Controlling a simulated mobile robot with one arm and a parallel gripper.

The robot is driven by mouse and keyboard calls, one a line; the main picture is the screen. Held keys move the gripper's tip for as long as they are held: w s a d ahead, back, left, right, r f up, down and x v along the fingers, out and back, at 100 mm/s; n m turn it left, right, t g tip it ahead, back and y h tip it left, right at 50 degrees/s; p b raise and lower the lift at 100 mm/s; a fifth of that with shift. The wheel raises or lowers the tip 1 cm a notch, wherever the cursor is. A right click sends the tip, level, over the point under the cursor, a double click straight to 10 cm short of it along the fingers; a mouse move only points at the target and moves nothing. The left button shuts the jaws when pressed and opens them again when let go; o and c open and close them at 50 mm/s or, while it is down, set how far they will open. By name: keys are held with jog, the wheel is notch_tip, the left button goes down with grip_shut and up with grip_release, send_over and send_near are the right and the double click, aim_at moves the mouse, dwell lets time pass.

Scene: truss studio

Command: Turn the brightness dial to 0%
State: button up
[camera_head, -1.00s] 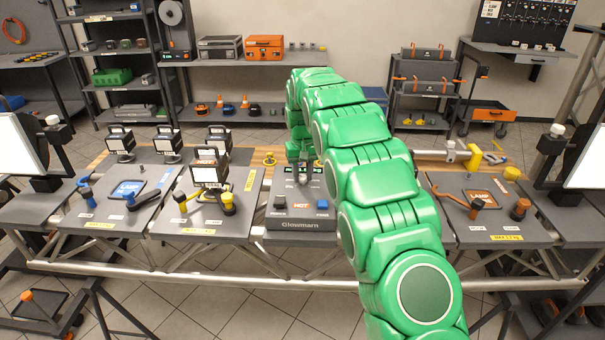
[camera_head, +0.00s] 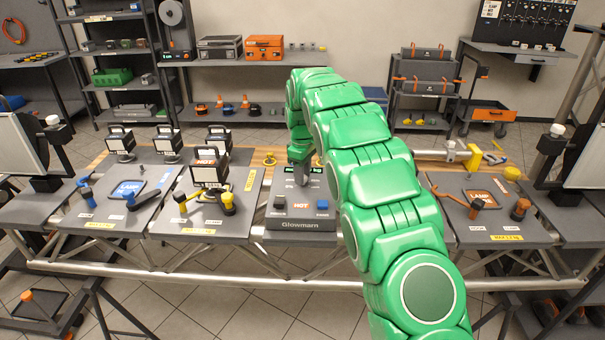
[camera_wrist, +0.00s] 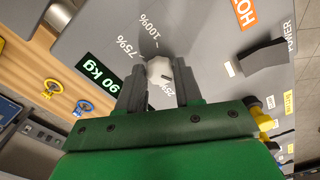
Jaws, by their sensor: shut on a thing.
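The brightness dial (camera_wrist: 159,69) is a small pale knob on the dark Glowmarn console (camera_head: 300,224). In the wrist view it sits between the two fingers of my gripper (camera_wrist: 160,80), which are shut on it from both sides. The labels 25%, 75% and 100% show around the dial; I see no 0% label, and cannot tell the exact pointer setting. In the head view my gripper (camera_head: 299,176) is at the console's upper part and hides the dial. The left light panel (camera_head: 20,148) and right light panel (camera_head: 588,160) look grey and unlit.
The console also has a black power switch (camera_wrist: 262,56), an orange HOT label (camera_wrist: 243,12) and a display with green characters (camera_wrist: 101,73). Several small black lamps stand on the left plates. A plate with orange-topped clamps (camera_head: 482,215) lies right of my arm.

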jog(key=shift+r+n, duration=0.1)
jog(key=shift+n, duration=0.4)
jog(key=o, duration=1)
jog(key=shift+o, duration=0.2)
notch_tip(320, 180, up, 6)
jog(key=shift+r, duration=0.8)
